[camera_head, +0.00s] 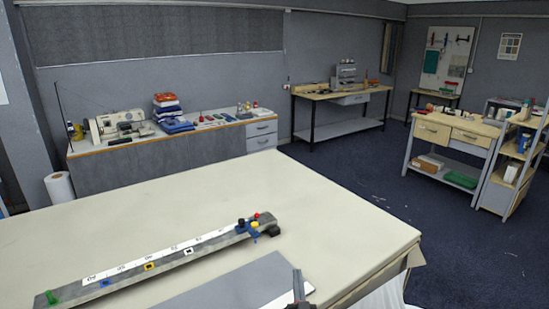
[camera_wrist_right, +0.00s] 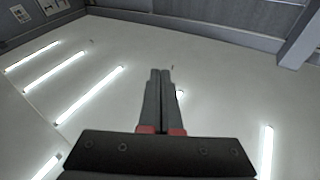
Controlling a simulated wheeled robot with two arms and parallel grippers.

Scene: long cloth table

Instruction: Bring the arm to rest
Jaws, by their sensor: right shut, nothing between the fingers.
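My right gripper (camera_head: 298,278) shows at the bottom edge of the head view, just in front of the near part of the cream table (camera_head: 330,210). In the right wrist view the two dark fingers of the right gripper (camera_wrist_right: 160,74) lie together, shut and empty. They point toward the ceiling and its light strips (camera_wrist_right: 90,94), touching nothing that I can see. Most of the right arm is out of the head view. My left gripper and arm do not show in either view.
A long grey rail with a printed scale and coloured clips (camera_head: 165,262) lies on the table. A flat grey panel (camera_head: 235,287) lies beside it, close to the right gripper. The table's right part is bare. Sewing bench (camera_head: 210,122) and workbenches (camera_head: 455,122) stand well behind.

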